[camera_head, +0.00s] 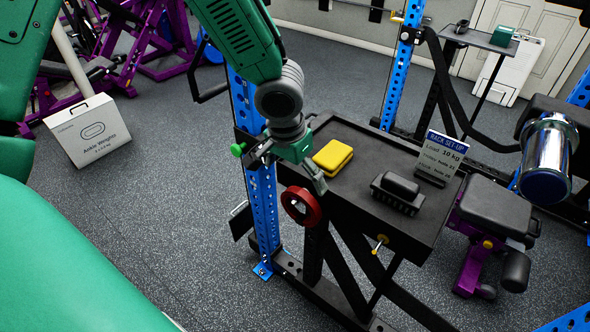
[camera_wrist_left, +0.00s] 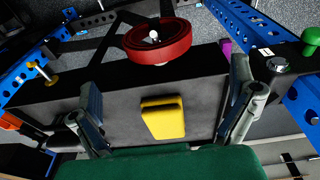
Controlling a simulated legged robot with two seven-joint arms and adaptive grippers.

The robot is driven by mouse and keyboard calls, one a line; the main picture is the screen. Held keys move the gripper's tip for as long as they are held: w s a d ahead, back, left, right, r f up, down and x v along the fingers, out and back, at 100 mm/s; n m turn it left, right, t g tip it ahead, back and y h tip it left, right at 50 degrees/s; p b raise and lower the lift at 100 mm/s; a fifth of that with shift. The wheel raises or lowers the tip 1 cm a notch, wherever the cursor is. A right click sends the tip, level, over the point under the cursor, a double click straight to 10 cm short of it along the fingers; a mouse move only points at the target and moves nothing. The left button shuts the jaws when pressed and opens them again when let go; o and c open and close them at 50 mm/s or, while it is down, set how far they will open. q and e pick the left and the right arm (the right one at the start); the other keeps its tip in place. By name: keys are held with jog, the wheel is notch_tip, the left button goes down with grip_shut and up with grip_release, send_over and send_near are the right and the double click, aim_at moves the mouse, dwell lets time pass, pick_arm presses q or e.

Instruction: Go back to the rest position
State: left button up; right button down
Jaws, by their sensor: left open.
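My left gripper (camera_head: 308,180) hangs at the left edge of the black tray-top (camera_head: 350,135) fixed on the rack, just above a red ring (camera_head: 301,206). In the left wrist view its two fingers stand wide apart with nothing between them, so the gripper (camera_wrist_left: 165,95) is open and empty. A yellow block (camera_head: 333,157) lies on the tray-top right of the gripper; it also shows between and beyond the fingers in the left wrist view (camera_wrist_left: 163,117). My right gripper is in neither view.
A black brush (camera_head: 398,192) and a rack set-up sign (camera_head: 440,157) stand on the tray-top. A blue upright (camera_head: 264,205) is beside my left wrist. A chrome cylinder (camera_head: 547,160) is at the right. A white ankle-weights box (camera_head: 88,130) stands on the floor, with bare floor in front.

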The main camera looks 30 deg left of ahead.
pick_arm(q)
jog(key=s+d+f+g+h, duration=0.1)
jog(key=s+d+f, duration=0.1)
jog(key=s+f, duration=0.55)
jog(key=s+d+f+g+h, duration=0.1)
jog(key=s+d+f, duration=0.2)
jog(key=s+f, duration=0.45)
jog(key=s+a+f+t+y+b, duration=0.1)
jog(key=s+a+f, duration=0.3)
jog(key=s, duration=0.4)
jog(key=shift+a+f+y, duration=0.4)
jog(key=shift+a+y, duration=0.3)
jog(key=shift+a, duration=0.15)
